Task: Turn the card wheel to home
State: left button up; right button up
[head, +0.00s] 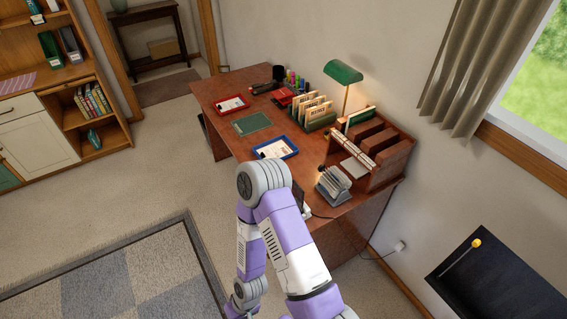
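The card wheel (333,184) is a small rotary file with a fan of pale cards on a dark stand. It sits at the near right end of the brown desk (223,88), in front of the wooden organizer. I cannot tell its turned position or read any home mark at this size. One of my purple and white arms rises from the bottom, bends at a grey elbow in front of the desk, and comes back down. Its elbow and upper link hide part of the desk's near edge, left of the card wheel.
A wooden organizer (394,156), a green lamp (343,72), file cards (312,108), a blue tray (292,151) and a red tray (245,104) crowd the desk. A cable runs to a wall outlet (400,245). Carpet (165,175) is open left of the desk.

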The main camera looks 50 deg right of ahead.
aim_at(334, 182)
jog(key=u, duration=0.05)
jog(key=i, duration=2.3)
jog(key=z, duration=2.45)
